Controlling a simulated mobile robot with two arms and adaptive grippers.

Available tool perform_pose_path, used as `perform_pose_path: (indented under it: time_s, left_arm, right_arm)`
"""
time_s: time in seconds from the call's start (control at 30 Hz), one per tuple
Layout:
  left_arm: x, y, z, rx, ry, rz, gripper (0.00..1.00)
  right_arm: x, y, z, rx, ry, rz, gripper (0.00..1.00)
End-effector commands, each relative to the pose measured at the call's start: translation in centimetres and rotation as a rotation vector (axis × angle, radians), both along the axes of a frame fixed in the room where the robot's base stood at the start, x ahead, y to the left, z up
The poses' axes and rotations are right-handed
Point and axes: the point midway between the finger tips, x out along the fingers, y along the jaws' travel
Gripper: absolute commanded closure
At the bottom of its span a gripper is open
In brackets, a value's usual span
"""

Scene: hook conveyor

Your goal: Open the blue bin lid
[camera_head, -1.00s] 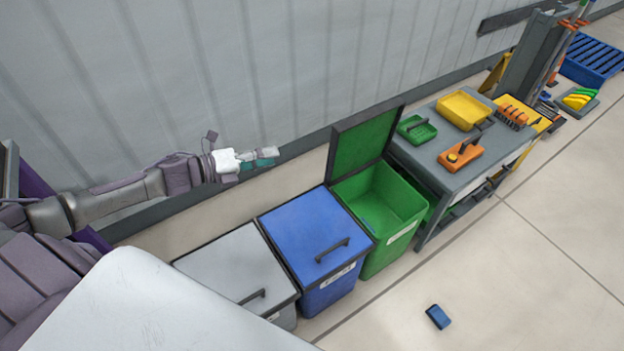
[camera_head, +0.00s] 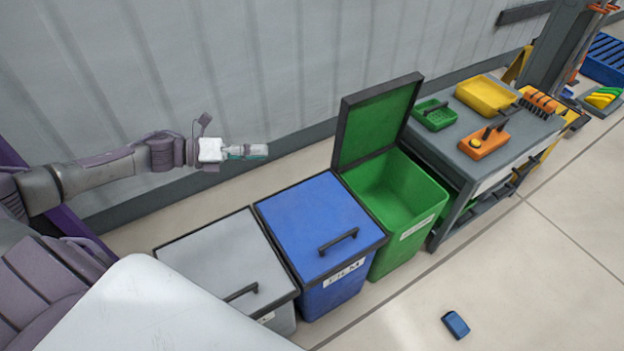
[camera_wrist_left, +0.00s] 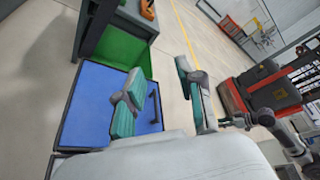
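The blue bin (camera_head: 332,290) stands between a grey bin and a green bin. Its blue lid (camera_head: 315,225) is closed, with a dark handle (camera_head: 338,241) near the front edge. In the left wrist view the blue lid (camera_wrist_left: 90,100) and its handle (camera_wrist_left: 155,107) lie beyond the fingers. My left gripper (camera_head: 262,151) is above and behind the bins near the wall, apart from the lid. In the left wrist view its two teal fingers (camera_wrist_left: 165,98) are spread with nothing between them.
The grey bin (camera_head: 225,255) is closed. The green bin (camera_head: 400,195) has its lid raised against the back. A grey cart (camera_head: 470,150) with trays and tools stands right of it. A small blue object (camera_head: 455,324) lies on the open floor in front.

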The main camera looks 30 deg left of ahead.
Motion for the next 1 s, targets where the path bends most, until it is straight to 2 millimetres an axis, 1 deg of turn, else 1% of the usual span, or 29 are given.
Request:
perform_pose_path:
  time_s: [0.03,0.1,0.23,0.37,0.47,0.57,0.7,0.83,1.0]
  left_arm:
    - [0.0,0.0,-2.2,0.000,0.000,0.000,0.62]
    - [0.0,0.0,-3.0,0.001,-0.001,0.000,0.62]
    - [0.0,0.0,-3.8,0.000,-0.001,0.001,0.62]
    - [0.3,-0.3,-4.0,-0.001,-0.002,-0.001,0.62]
    - [1.0,-1.1,-4.2,-0.002,-0.003,0.001,0.62]
    - [2.1,-2.4,-4.4,-0.003,-0.008,-0.001,0.62]
    - [4.1,-4.5,-5.1,-0.003,-0.008,-0.001,0.62]
    - [5.9,-6.6,-5.8,-0.003,-0.005,-0.001,0.62]
    - [7.7,-8.6,-6.6,-0.003,-0.002,0.000,0.62]
  right_arm:
    - [0.1,0.0,0.3,0.001,-0.014,-0.001,0.60]
    - [0.0,-0.1,2.0,0.001,-0.024,-0.003,0.60]
    - [-0.3,-0.2,4.1,0.001,-0.032,-0.005,0.60]
    - [-0.5,-0.2,5.2,0.001,-0.038,-0.006,0.60]
    - [-0.6,-0.3,5.9,0.002,-0.041,-0.006,0.60]
    - [-0.9,-0.3,6.8,0.002,-0.048,-0.007,0.60]
    - [-1.2,-0.3,7.7,0.002,-0.051,-0.007,0.60]
    - [-1.3,-0.4,8.2,0.002,-0.054,-0.008,0.60]
    - [-1.5,-0.4,8.6,0.002,-0.055,-0.008,0.60]
